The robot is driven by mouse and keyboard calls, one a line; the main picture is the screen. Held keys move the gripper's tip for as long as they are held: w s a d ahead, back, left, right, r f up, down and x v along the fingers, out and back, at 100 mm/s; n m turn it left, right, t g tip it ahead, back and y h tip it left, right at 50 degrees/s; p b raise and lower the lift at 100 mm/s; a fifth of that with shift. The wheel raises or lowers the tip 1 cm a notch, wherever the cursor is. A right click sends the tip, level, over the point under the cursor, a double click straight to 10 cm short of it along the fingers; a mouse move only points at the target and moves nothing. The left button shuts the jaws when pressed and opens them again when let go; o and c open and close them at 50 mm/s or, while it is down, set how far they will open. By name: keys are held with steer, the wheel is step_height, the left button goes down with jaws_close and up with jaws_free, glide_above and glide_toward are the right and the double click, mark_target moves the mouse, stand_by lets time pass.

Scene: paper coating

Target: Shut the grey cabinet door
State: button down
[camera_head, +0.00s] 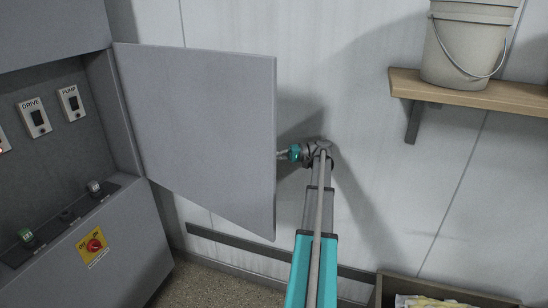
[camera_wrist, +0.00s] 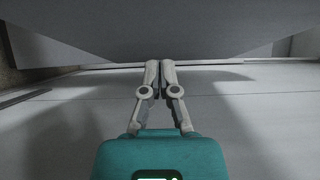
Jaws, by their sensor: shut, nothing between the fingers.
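The grey cabinet door (camera_head: 208,130) stands wide open, swung out from the right side of the grey cabinet (camera_head: 105,240). My gripper (camera_head: 280,155) is at the door's free right edge, with its fingertips partly hidden by the door. In the wrist view my gripper (camera_wrist: 160,64) is shut with nothing between its fingers. The door (camera_wrist: 160,30) fills the top of that view, just beyond or over the fingertips. I cannot tell whether they touch it.
A wooden shelf (camera_head: 480,95) with a bucket (camera_head: 465,45) is on the wall at right. A box (camera_head: 390,290) stands at lower right.

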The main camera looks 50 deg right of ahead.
mark_target(246, 164)
steer(key=shift+w+a, duration=0.75)
steer(key=shift+a, duration=1)
steer(key=shift+w+a, duration=0.75)
steer(key=shift+a, duration=0.95)
steer(key=shift+w+a, duration=0.75)
steer(key=shift+a, duration=1)
steer(key=shift+a, duration=0.1)
